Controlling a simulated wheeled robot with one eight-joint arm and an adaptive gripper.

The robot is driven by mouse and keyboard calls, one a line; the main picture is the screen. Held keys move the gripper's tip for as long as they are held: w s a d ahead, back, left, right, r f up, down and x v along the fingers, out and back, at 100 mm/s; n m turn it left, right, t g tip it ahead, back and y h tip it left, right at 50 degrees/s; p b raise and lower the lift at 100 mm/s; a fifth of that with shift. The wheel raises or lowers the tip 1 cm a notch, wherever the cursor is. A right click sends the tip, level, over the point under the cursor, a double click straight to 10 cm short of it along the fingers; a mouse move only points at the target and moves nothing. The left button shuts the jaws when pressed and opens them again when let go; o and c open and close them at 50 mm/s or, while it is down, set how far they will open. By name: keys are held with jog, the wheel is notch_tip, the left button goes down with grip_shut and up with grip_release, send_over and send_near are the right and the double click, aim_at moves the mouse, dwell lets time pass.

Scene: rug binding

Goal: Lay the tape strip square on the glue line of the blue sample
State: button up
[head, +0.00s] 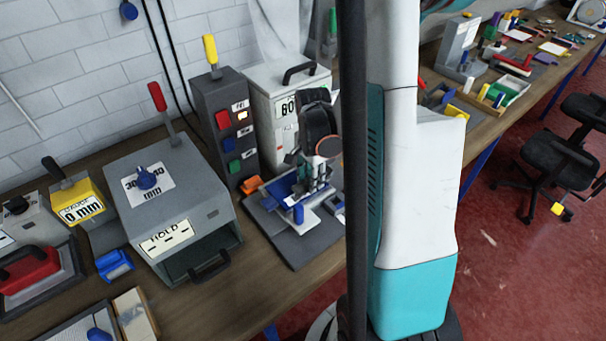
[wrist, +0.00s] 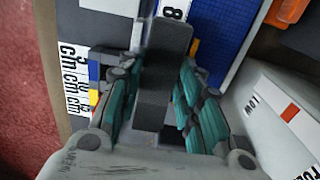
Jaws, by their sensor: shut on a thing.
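My gripper (wrist: 165,80), with teal-padded fingers, is shut on a dark grey upright piece (wrist: 166,65) in the wrist view. I cannot tell whether this piece is the tape strip or a holder for it. The blue sample (wrist: 226,38) lies just beyond and to the right of the fingers, with a pale grid on it. In the head view my gripper (head: 314,182) points down over the grey board, close to the blue sample (head: 281,189). The fingers and held piece hide part of the sample. The glue line cannot be made out.
A grey board (head: 292,248) lies under the work on the wooden bench. An orange block (head: 250,185) is at its left. A grey box with a red lever (head: 190,200), a switch tower (head: 225,125) and a white machine (head: 270,85) stand close around it.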

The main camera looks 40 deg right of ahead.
jog(key=w, duration=0.3)
jog(key=shift+w+f, duration=0.15)
jog(key=shift+w, duration=0.25)
jog(key=shift+s+f+b, duration=0.1)
jog(key=shift+f+b, duration=0.3)
jog(key=shift+f, duration=0.25)
jog(key=shift+s+d, duration=0.1)
jog(key=o, duration=0.5)
jog(key=shift+f, duration=0.2)
jog(key=shift+c, duration=0.2)
jog(key=o, duration=0.4)
jog(key=shift+r, duration=0.1)
jog(key=shift+o, duration=0.2)
notch_tip(320, 180, up, 12)
jog(key=p, duration=0.2)
jog(key=shift+r+p, duration=0.15)
jog(key=shift+p, duration=0.25)
